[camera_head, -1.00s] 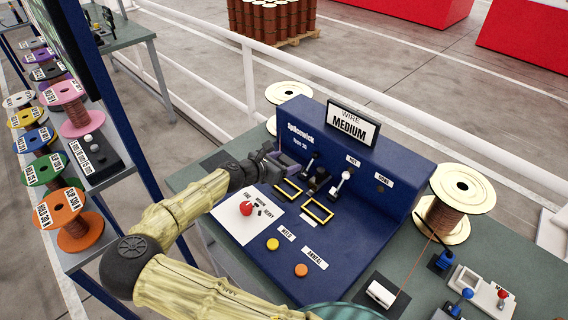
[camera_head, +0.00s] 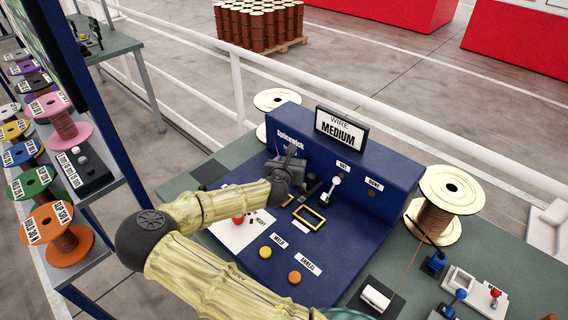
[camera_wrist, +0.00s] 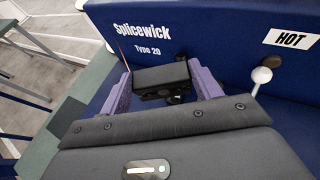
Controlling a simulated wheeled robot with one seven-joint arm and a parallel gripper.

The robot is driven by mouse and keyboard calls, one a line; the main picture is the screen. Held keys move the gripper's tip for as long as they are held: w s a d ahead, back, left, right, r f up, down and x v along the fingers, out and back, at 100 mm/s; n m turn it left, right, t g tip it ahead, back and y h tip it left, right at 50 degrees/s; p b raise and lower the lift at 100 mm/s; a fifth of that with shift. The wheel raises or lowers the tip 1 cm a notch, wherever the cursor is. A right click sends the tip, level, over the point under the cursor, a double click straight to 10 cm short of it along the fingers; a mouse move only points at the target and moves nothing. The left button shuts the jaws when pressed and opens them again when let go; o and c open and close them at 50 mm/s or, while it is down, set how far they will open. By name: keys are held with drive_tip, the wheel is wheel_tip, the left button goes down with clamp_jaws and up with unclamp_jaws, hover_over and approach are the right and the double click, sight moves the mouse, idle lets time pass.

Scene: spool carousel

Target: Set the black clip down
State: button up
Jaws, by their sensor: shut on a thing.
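The black clip (camera_wrist: 160,78) is a dark block between the two purple fingers of my gripper (camera_wrist: 163,85) in the wrist view. The gripper is shut on it, close in front of the blue Splicewick machine's back panel (camera_wrist: 200,35). In the head view my gripper (camera_head: 285,163) is over the back left of the machine (camera_head: 372,178). My wrist hides most of the clip there, and I cannot tell whether the clip touches the machine. A thin reddish line (camera_wrist: 120,45) shows beside the left finger.
A white-knobbed lever (camera_head: 333,186) and a yellow frame (camera_head: 309,218) are right of my gripper. A red knob (camera_head: 238,219) sits on the white plate. Cream spools flank the machine, one at right (camera_head: 447,197). Coloured spools fill the rack at left.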

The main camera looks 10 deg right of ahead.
drive_tip(key=s+n+y, duration=0.1)
drive_tip(key=y, duration=0.1)
drive_tip(key=s+f+n+t+y, duration=0.1)
drive_tip(key=s+n, duration=0.1)
drive_tip(key=s+a+n+y, duration=0.1)
drive_tip(key=n+y, duration=0.1)
drive_tip(key=shift+s+f+y, duration=0.3)
drive_tip(key=shift+s, duration=0.05)
